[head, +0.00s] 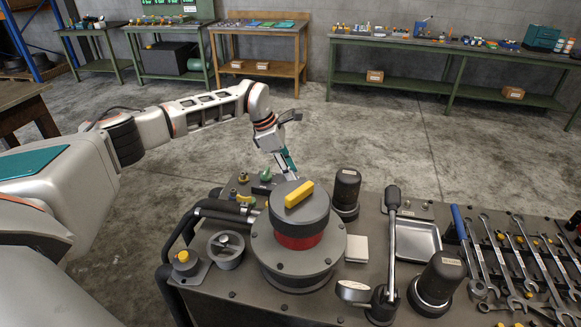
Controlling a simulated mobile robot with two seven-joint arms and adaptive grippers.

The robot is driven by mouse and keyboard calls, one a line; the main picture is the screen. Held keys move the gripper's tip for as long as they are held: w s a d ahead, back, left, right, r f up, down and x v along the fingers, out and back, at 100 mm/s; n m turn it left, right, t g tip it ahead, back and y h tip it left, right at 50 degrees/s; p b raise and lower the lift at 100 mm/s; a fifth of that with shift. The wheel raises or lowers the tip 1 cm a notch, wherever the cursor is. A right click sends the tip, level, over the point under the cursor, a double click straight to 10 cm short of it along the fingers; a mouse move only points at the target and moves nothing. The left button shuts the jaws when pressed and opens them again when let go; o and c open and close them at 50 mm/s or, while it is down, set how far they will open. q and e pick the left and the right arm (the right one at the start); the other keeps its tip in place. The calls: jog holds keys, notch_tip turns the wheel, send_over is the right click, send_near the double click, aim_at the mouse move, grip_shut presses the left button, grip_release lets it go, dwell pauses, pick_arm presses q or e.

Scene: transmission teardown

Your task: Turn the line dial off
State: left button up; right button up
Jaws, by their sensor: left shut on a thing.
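A large round dial (299,216) with a yellow bar handle (299,194) on its dark grey top and a red band below stands on the dark bench panel. The yellow bar lies slanted, its right end farther back. No label on it can be read. My left gripper (288,172) points down just behind the dial, apart from the yellow bar in the picture. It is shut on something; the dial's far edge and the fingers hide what. My right gripper is out of view.
A black cylinder (346,190) stands right of the dial, with a lever (392,240), a metal tray (418,240) and several wrenches (515,255) farther right. A yellow-topped knob (183,257) and black hoses (190,225) are left. Work tables stand at the back; the floor between is clear.

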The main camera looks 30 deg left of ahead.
pick_arm(q)
jog(key=shift+m, duration=0.5)
jog(key=shift+m+g+p, duration=0.3)
jog(key=shift+m+g, duration=0.1)
jog(key=shift+m, duration=0.1)
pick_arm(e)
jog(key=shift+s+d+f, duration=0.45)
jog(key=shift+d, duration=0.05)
pick_arm(q)
jog(key=o, duration=1.1)
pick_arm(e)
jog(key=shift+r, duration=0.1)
pick_arm(q)
jog(key=shift+o, duration=0.2)
jog(key=v, duration=1.2)
jog(key=shift+a+f, duration=0.1)
